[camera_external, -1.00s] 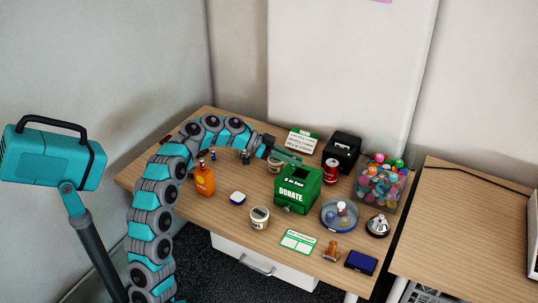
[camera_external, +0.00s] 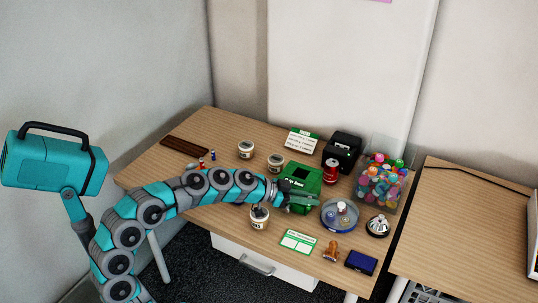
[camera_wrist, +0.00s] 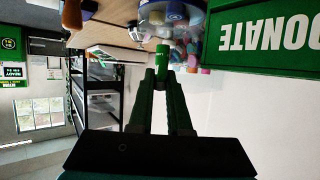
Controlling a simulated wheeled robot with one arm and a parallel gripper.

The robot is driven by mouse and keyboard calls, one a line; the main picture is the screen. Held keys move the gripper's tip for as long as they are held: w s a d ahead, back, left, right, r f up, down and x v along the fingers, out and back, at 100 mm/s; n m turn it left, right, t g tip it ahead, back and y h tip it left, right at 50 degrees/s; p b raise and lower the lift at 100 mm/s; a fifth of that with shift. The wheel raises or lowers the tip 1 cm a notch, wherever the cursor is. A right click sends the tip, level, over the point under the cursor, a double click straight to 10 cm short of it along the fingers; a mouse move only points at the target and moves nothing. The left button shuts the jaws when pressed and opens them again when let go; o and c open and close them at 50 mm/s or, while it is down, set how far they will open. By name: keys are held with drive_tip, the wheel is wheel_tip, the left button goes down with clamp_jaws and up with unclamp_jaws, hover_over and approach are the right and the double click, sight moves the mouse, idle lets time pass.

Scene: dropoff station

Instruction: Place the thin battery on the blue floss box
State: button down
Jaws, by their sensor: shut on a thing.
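My gripper (camera_external: 312,202) is low over the table, in front of the green donation box (camera_external: 305,174). In the wrist view my gripper (camera_wrist: 162,72) is shut on a slim green cylinder, the thin battery (camera_wrist: 162,57), which sticks out past the fingertips. The battery is too small to make out in the external view. I cannot see the blue floss box now; a small blue-and-white box seen earlier left of the donation box is hidden behind my arm.
A round blue tray (camera_external: 327,226) with small items lies just right of my gripper. A clear bin of colourful balls (camera_external: 381,184), a red can (camera_external: 330,172) and a bell (camera_external: 378,226) stand nearby. A white jar (camera_external: 259,222) stands below my arm.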

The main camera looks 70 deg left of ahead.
drive_tip(key=s+a+n+g+y+b, duration=0.25)
drive_tip(key=s+n+y, duration=0.25)
drive_tip(key=s, duration=0.5)
drive_tip(key=s+a+f+n+g+y+b, duration=0.1)
drive_tip(key=s+a+n+g+y, duration=0.2)
drive_tip(key=s, duration=0.7)
drive_tip(key=s+a+n+g+y+b, duration=0.2)
drive_tip(key=s+n+y, duration=0.4)
drive_tip(key=s, duration=0.4)
drive_tip(key=w+a, duration=0.3)
drive_tip(key=w, duration=0.1)
drive_tip(key=w+a+f, duration=0.1)
drive_tip(key=w+a, duration=0.6)
drive_tip(key=shift+w+a+f, duration=0.2)
drive_tip(key=shift+w+f, duration=0.15)
drive_tip(key=shift+w, duration=0.05)
drive_tip(key=shift+f+b, duration=0.45)
drive_tip(key=shift+f, duration=1.3)
drive_tip(key=shift+f, duration=0.2)
drive_tip(key=c, duration=0.9)
unclamp_jaws()
drive_tip(key=shift+o, duration=0.2)
drive_tip(key=shift+r, duration=0.1)
